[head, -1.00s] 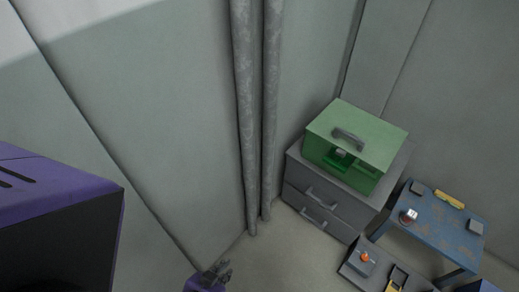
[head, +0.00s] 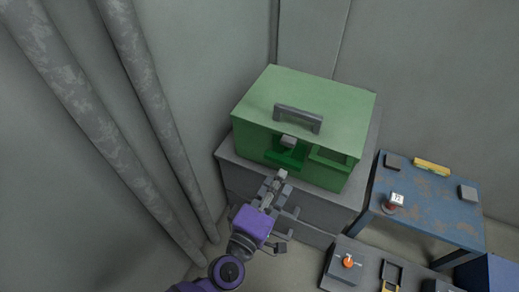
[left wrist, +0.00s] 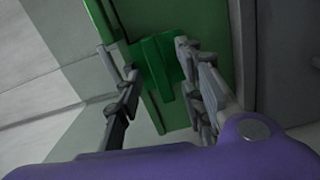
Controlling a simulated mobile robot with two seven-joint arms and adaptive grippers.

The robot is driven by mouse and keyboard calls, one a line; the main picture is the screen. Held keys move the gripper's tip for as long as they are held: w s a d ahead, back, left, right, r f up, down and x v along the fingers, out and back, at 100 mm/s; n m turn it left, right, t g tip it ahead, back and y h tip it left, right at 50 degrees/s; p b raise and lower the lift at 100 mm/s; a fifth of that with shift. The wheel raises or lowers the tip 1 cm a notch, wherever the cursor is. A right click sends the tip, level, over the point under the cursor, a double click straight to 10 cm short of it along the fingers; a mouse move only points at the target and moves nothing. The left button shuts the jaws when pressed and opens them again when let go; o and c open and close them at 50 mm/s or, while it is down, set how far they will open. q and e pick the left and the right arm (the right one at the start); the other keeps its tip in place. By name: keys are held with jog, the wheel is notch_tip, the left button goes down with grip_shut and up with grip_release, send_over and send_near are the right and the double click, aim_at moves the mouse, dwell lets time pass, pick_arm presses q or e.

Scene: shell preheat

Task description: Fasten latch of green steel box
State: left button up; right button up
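The green steel box (head: 308,110) stands on the grey drawer cabinet, with a grey handle (head: 298,117) on top. On its front are a grey latch piece (head: 289,142) and a darker green bracket (head: 286,158) below it. My left gripper (head: 277,184) is in front of and below this bracket. In the left wrist view the fingers of my left gripper (left wrist: 155,78) are apart, with the green bracket (left wrist: 160,65) showing between and beyond them. Nothing shows held in them. I cannot tell whether a finger touches the bracket. My right gripper does not show.
The grey drawer cabinet (head: 236,172) carries the box. A low grey surface with an orange knob (head: 348,261) is at the bottom right. Pipes run down the left.

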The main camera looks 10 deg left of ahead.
aim_at(282, 164)
pick_arm(q)
jog(key=shift+w+a+r+n+t+y, duration=0.35)
jog(key=shift+a+n, duration=0.3)
jog(key=shift+n, duration=0.25)
jog(key=shift+x, duration=1.05)
jog(key=x, duration=0.3)
jog(key=shift+w+d+f, duration=0.1)
jog(key=shift+w+d, duration=0.1)
jog(key=shift+w, duration=0.15)
jog(key=shift+w+d, duration=0.15)
jog(key=shift+w, duration=0.45)
jog(key=c, duration=0.8)
grip_shut()
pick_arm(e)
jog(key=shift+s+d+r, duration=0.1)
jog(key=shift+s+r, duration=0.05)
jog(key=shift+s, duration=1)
